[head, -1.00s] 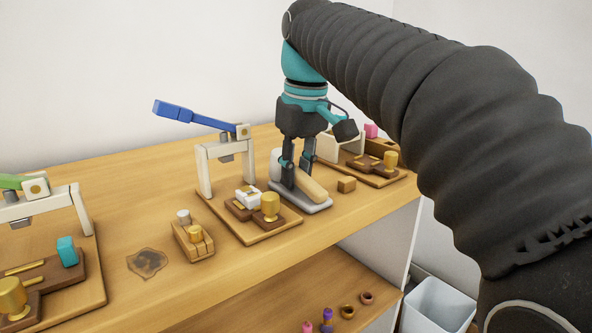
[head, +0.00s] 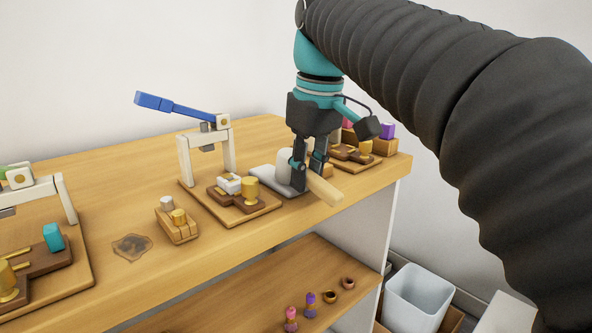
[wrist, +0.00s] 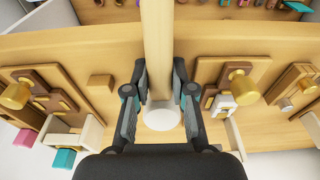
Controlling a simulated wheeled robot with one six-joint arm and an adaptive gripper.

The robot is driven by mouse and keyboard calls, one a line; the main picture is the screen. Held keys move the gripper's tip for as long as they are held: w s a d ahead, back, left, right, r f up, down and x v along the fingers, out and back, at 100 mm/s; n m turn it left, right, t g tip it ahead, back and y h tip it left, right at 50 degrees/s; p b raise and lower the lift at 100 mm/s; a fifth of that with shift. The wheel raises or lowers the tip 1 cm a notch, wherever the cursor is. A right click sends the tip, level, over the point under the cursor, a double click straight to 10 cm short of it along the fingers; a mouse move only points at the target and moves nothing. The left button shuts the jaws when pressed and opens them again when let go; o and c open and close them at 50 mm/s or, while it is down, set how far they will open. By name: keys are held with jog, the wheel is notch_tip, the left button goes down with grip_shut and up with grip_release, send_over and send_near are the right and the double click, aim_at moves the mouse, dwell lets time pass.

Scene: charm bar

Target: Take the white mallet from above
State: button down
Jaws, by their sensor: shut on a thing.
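The white mallet has a pale, rounded head (head: 284,165) and a light wooden handle (head: 323,191). My gripper (head: 307,176) points down from above and is shut on the mallet's handle, close to the head. The mallet appears raised a little over its grey plate (head: 267,181), with the handle reaching past the plate toward the front. In the wrist view the handle (wrist: 157,42) runs between the fingers (wrist: 159,84), and the round white head (wrist: 162,118) shows nearer the palm.
To the left stands a press with a blue lever (head: 175,107) on a wooden board, with a gold piece (head: 251,188). A small wooden holder (head: 177,226) and a dark mat (head: 131,248) lie further left. More stations stand behind my gripper. A white bin (head: 416,296) is below right.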

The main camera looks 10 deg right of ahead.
aim_at(313, 177)
jog(key=shift+s, duration=0.2)
jog(key=c, duration=0.9)
grip_release()
jog(key=shift+s+d+r, duration=0.1)
jog(key=shift+s+r, duration=0.05)
jog(key=shift+r, duration=1.1)
jog(key=shift+s+d+r, duration=0.15)
jog(key=shift+s+r, duration=0.05)
jog(key=shift+r, duration=1)
jog(key=shift+s+d+r, duration=0.1)
jog(key=shift+s+r, duration=0.05)
jog(key=shift+r, duration=1.1)
